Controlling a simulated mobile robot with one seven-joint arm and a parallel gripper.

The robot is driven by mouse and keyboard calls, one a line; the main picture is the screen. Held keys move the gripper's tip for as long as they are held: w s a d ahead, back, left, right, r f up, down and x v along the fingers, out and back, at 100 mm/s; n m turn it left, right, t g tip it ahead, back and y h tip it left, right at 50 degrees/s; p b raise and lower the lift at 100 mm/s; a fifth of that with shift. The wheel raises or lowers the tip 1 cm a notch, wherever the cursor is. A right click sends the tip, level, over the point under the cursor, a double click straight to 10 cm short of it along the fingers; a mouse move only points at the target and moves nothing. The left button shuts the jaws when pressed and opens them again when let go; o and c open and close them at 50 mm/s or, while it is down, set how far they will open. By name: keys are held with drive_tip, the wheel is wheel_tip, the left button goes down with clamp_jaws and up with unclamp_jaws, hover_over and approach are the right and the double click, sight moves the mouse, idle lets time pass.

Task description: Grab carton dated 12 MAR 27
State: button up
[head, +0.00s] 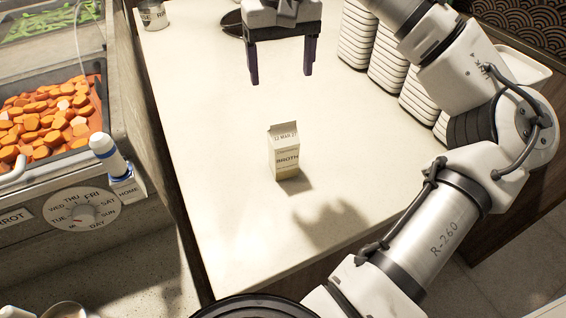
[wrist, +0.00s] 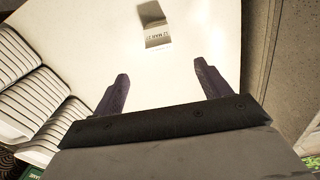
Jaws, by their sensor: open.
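The carton (head: 285,157) is a small cream box with an olive band reading "BROTH" and a top flap dated "12 MAR 27". It stands upright on the cream counter (head: 215,120). My gripper (head: 281,80) is open and empty, above the counter and behind the carton in the head view. Its two dark purple fingers also show in the wrist view (wrist: 161,70), apart from the carton. The carton's far sides are hidden.
Stacks of white containers (head: 390,55) stand at the back right. A can (head: 152,14) and a dark round item, partly hidden, are at the back. A vegetable well (head: 45,120) with a dial (head: 84,213) lies left of the counter. The counter around the carton is clear.

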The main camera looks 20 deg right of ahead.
hover_over(283, 125)
wheel_tip(283, 125, down, 8)
drive_tip(key=shift+a+f, duration=0.1)
drive_tip(key=shift+f, duration=0.15)
wheel_tip(283, 125, down, 6)
drive_tip(key=shift+w+r+p, duration=0.1)
drive_tip(key=shift+r+p, duration=0.1)
drive_tip(key=shift+p, duration=0.25)
drive_tip(key=shift+c, duration=0.2)
drive_tip(key=shift+r, duration=0.1)
clamp_jaws()
